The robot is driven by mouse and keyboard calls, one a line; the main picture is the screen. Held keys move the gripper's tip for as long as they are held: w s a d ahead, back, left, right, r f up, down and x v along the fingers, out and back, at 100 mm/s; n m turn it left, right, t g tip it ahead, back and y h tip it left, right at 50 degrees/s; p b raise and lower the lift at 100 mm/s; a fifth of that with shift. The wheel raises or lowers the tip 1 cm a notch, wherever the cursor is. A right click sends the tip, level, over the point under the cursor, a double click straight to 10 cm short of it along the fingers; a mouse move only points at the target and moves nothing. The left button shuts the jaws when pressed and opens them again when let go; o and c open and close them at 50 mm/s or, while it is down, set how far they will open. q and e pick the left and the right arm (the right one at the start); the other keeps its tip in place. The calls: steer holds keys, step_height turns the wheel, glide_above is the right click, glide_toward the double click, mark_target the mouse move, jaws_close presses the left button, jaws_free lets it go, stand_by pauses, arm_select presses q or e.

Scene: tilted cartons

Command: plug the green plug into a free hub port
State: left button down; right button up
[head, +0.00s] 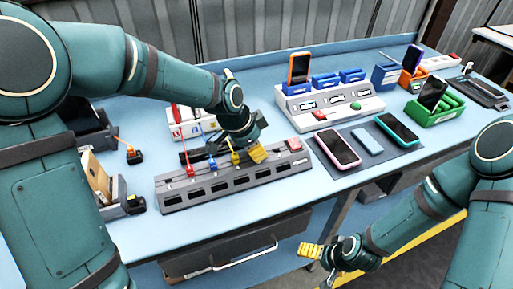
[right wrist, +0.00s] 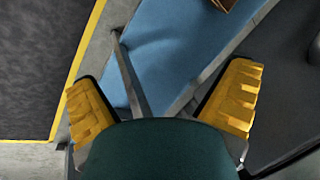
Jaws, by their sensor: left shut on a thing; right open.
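The grey hub (head: 240,181) lies on the blue table with a row of dark ports along its front.
Phones (head: 338,149) lie on a dark mat to the right. A grey console (head: 328,102) and a green holder (head: 434,108) stand behind.

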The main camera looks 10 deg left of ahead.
stand_by(0.3)
arm_select(q)
steer(key=shift+c, duration=2)
jaws_free()
steer(key=shift+r+p, duration=2.55)
steer(key=shift+r, duration=0.95)
steer(key=shift+f, duration=0.1)
